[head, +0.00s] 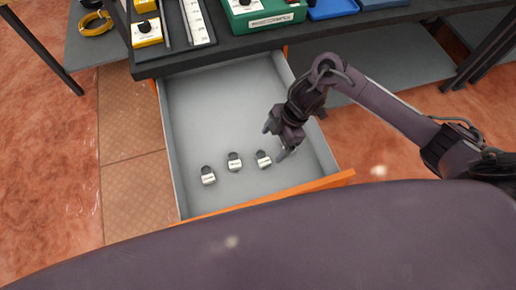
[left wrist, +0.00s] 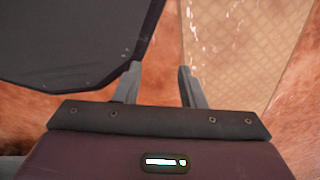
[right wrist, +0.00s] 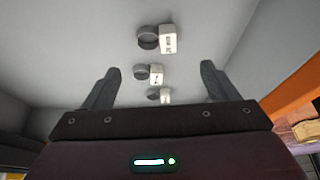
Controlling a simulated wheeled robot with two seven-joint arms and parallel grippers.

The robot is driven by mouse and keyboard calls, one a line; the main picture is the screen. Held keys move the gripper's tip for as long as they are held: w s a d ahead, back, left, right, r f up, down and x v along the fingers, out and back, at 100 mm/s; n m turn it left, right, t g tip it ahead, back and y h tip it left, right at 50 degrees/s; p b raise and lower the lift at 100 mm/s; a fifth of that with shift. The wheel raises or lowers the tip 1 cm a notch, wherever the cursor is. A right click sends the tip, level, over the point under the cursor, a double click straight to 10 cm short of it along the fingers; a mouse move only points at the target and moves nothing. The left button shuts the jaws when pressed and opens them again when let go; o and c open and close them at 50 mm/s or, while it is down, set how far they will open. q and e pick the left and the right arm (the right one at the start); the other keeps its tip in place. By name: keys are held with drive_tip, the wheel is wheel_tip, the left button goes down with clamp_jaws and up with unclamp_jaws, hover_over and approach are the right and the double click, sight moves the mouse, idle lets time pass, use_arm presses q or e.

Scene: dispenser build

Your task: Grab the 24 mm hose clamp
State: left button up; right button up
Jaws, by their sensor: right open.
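Three small hose clamps lie in the open drawer, each a dark ring with a white label block: a left one (head: 208,177), a middle one (head: 235,162) and a right one (head: 263,159). The labels are too small to read in the head view. My right gripper (head: 274,142) is open and empty above the drawer, close to the right clamp. In the right wrist view a large-looking clamp (right wrist: 157,41) shows a sideways label in mm, its number unclear; two more show between the fingers. My left gripper (left wrist: 158,72) is open and empty, away from the drawer.
The grey drawer (head: 205,105) has an orange front edge (head: 320,182) and low side walls; its back part is bare. A dark worktop above carries a green box (head: 262,14) and a yellow block (head: 146,32). A yellow coil (head: 95,24) lies at the left.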

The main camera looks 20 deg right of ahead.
sight(260, 159)
drive_tip(key=x, duration=0.4)
drive_tip(key=shift+a, duration=0.1)
drive_tip(key=x, duration=0.4)
drive_tip(key=shift+w, duration=0.3)
drive_tip(key=shift+f, duration=0.25)
drive_tip(key=c, duration=1)
use_arm(q)
drive_tip(key=shift+s+f, duration=0.3)
drive_tip(key=shift+s, duration=0.15)
use_arm(e)
drive_tip(key=shift+c, duration=0.4)
drive_tip(key=shift+r, duration=0.15)
